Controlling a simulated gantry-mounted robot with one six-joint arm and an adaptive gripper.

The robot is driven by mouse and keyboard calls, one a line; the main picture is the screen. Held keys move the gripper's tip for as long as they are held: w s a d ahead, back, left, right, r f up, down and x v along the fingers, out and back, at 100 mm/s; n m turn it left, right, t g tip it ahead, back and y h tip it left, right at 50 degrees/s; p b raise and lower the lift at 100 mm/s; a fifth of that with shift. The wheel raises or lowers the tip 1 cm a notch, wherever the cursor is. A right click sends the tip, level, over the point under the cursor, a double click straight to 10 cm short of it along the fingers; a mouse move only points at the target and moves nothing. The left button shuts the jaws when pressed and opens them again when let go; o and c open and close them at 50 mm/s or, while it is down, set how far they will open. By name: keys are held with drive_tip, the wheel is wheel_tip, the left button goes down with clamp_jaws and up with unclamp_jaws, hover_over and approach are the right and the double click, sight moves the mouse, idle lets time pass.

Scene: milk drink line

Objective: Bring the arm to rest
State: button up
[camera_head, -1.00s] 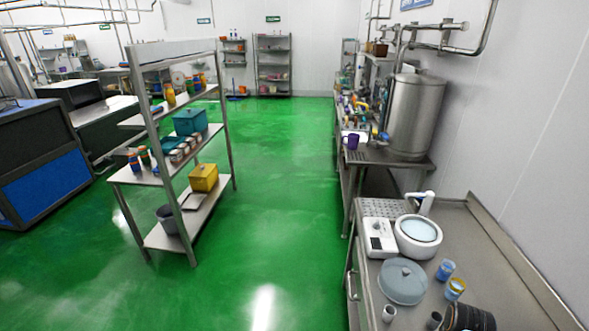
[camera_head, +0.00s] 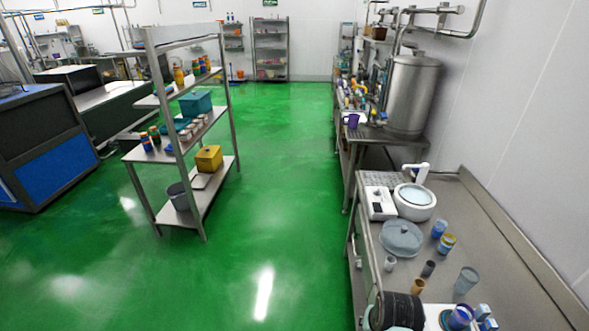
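My gripper's fingers do not show in the head view. A dark ribbed part at the bottom edge, over the near bench, appears to belong to my arm. Most of the arm is outside the frame, so I cannot tell its full pose or whether it holds anything. The near steel bench (camera_head: 480,225) runs along the right wall. On it stand a grey lidded pot (camera_head: 401,239), a white appliance with a round bowl (camera_head: 414,203) and several small cups, including a blue one (camera_head: 439,229) and a brown one (camera_head: 417,286).
A steel shelf rack (camera_head: 202,190) stands left of the aisle, with a yellow box (camera_head: 209,158) and a teal box (camera_head: 196,104). A large steel tank (camera_head: 413,95) stands on the farther right bench. The green floor (camera_head: 275,190) between is clear.

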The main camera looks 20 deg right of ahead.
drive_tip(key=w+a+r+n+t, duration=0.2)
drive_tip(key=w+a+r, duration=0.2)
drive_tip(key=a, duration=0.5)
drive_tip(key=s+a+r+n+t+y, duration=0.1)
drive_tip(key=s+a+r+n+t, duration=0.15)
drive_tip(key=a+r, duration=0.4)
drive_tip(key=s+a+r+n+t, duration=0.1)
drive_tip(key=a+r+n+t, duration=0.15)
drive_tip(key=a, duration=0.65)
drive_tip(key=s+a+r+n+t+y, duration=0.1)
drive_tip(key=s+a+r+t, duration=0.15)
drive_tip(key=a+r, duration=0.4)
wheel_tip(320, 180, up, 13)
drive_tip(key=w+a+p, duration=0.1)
drive_tip(key=p, duration=1.3)
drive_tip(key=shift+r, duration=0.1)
